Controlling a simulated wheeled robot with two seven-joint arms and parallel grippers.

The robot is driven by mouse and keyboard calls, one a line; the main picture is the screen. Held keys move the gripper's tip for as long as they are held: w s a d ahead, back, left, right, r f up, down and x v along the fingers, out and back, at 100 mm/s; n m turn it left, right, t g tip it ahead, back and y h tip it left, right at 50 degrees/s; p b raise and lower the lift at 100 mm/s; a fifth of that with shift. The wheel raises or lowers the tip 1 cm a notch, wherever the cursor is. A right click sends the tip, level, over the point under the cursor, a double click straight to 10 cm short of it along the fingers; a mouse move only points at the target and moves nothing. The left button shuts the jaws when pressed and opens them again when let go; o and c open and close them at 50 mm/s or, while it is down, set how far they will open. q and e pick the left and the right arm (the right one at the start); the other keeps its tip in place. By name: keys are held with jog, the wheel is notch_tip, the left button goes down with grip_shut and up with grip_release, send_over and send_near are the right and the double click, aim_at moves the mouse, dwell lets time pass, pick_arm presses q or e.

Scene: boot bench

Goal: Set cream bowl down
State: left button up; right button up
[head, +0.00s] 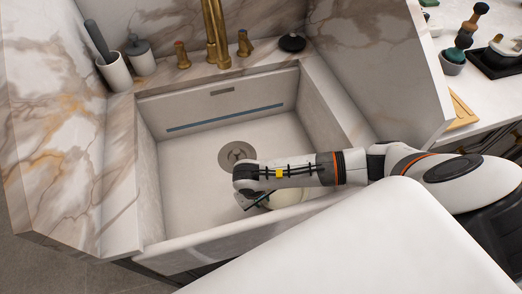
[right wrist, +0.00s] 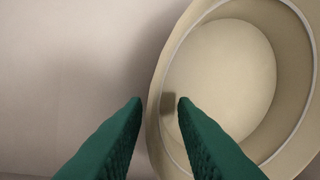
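The cream bowl (head: 290,198) is in the sink (head: 195,190), low at its front right, mostly hidden under my right arm in the head view. In the right wrist view the round bowl (right wrist: 235,75) fills the right side, its inside facing the camera. My right gripper (right wrist: 160,100) has its green fingers astride the bowl's left wall, one outside and one inside. A small gap shows beside the wall, so the fingers look open. In the head view the right gripper (head: 262,202) is partly hidden by its own wrist. My left gripper is not in view.
The sink floor around the drain (head: 238,155) is clear. A brass tap (head: 216,35) stands behind the sink. A cup with a brush (head: 115,72) and a grey lidded jar (head: 140,57) stand at the back left. A marble panel (head: 385,65) rises at the right.

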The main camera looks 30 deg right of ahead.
jog(key=shift+r, duration=0.2)
jog(key=v, duration=1.2)
jog(key=shift+s, duration=0.1)
